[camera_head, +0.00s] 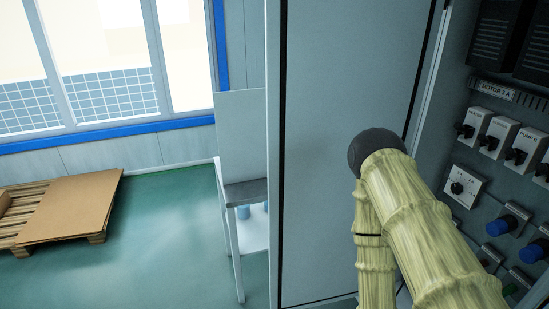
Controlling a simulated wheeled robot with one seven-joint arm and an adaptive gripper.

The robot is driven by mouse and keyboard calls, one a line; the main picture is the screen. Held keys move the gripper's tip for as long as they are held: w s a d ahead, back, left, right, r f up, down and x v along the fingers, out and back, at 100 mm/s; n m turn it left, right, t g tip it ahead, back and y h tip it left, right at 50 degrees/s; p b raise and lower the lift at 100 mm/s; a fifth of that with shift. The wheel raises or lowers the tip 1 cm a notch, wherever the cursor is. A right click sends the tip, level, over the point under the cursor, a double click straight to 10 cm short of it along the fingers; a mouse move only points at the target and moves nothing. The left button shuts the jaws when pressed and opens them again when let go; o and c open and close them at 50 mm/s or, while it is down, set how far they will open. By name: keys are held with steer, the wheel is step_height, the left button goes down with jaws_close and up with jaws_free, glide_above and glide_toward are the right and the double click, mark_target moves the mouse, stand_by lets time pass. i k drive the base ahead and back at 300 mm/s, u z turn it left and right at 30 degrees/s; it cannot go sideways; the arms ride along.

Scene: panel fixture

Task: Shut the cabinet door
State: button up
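The cabinet door (335,110) is a tall, flat grey panel with a dark strip along its edges. It stands open to the left of the cabinet (455,95), whose inside shows at the right. My arm is in front of the door's lower right part and the cabinet's left side, hiding some of both. The arm bends at a dark rounded joint, and its links run down out of the picture. My gripper is not in view. I cannot tell whether anything touches the door.
The cabinet's inside panel has switches (503,137), blue knobs (499,226) and dark modules (495,38). Left of the door stands a small table (245,191). A pallet with a brown board (72,205) lies at the far left. Green floor (165,235) between them is clear.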

mark_target(337, 70)
steer(key=u, duration=1.55)
steer(key=i, duration=4)
steer(key=z, duration=4.6)
steer(key=i, duration=1.6)
steer(key=u, duration=0.05)
